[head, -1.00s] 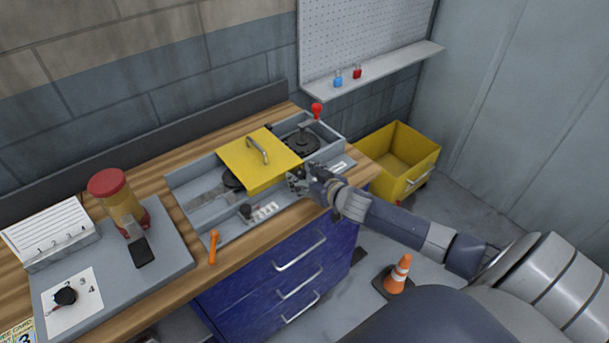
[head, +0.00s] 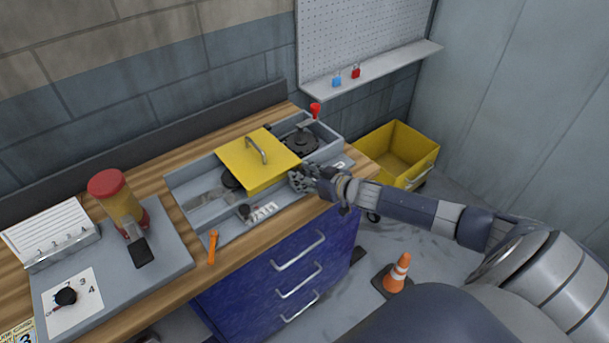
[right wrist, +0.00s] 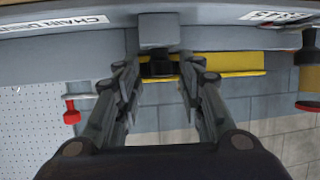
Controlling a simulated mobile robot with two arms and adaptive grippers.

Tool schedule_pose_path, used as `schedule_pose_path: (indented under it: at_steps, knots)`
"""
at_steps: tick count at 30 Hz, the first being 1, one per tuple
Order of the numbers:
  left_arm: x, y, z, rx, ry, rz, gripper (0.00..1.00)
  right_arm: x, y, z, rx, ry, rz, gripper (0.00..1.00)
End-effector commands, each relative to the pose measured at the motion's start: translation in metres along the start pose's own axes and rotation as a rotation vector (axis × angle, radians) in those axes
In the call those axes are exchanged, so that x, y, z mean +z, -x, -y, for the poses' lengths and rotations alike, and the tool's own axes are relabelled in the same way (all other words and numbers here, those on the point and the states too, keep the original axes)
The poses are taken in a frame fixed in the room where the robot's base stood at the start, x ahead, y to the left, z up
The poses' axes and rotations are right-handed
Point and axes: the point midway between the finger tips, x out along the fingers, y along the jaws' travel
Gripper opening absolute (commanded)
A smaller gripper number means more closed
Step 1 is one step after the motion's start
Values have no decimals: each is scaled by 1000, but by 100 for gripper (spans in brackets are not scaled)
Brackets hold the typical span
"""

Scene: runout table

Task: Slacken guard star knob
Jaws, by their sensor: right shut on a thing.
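The yellow guard (head: 247,170) with its grey handle (head: 257,150) lies over the grey machine housing (head: 190,204) on the bench. My right gripper (head: 298,180) is at the guard's front right corner. In the right wrist view its two fingers (right wrist: 160,78) are closed in on a small dark knob (right wrist: 159,68), which sits below a grey block (right wrist: 159,30) in that picture. The fingers and the distance partly hide the knob, so its star shape cannot be made out. The guard's yellow edge (right wrist: 232,62) is just behind it. My left gripper is not in view.
A red-topped lever (head: 315,110) stands behind and to the right of the guard. A yellow bin (head: 400,150) and a cone (head: 399,272) stand on the floor.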

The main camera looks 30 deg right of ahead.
Motion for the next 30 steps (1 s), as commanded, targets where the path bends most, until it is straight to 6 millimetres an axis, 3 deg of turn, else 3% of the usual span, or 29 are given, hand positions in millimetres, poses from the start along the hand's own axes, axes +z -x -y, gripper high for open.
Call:
schedule_pose_path:
  at_steps: [15, 30]
  knots:
    - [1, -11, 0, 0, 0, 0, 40, -2, -2, -2, -186, 72, -8, 12]
    - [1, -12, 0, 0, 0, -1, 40, -1, 1, -4, -211, 79, -6, 12]
